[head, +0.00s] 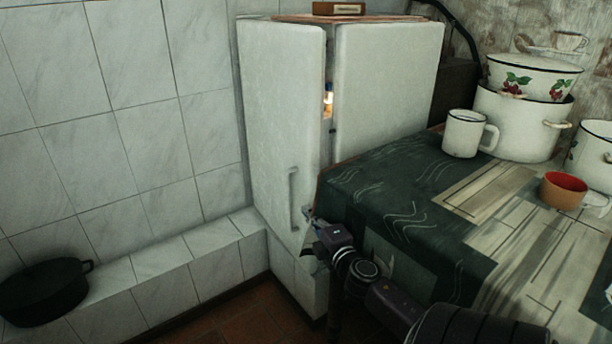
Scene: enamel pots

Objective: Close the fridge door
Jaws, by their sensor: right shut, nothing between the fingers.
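The white fridge (388,80) stands in the corner behind the table. Its door (280,110) is at the left and is partly open. A dark gap runs down between the door and the body, with a lit item (328,98) showing inside. The door has a vertical handle (293,200) low on its face. My right gripper (308,222) is shut and empty at the lower right edge of the door, below and right of the handle. I cannot tell whether it touches the door. My left gripper is not in view.
The table with a dark patterned cloth (375,200) stands close right of my right gripper. A white mug (464,134), an enamel pot (520,122) and an orange cup (563,190) stand on it. A black pot (45,290) sits on the tiled ledge (160,272) at left.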

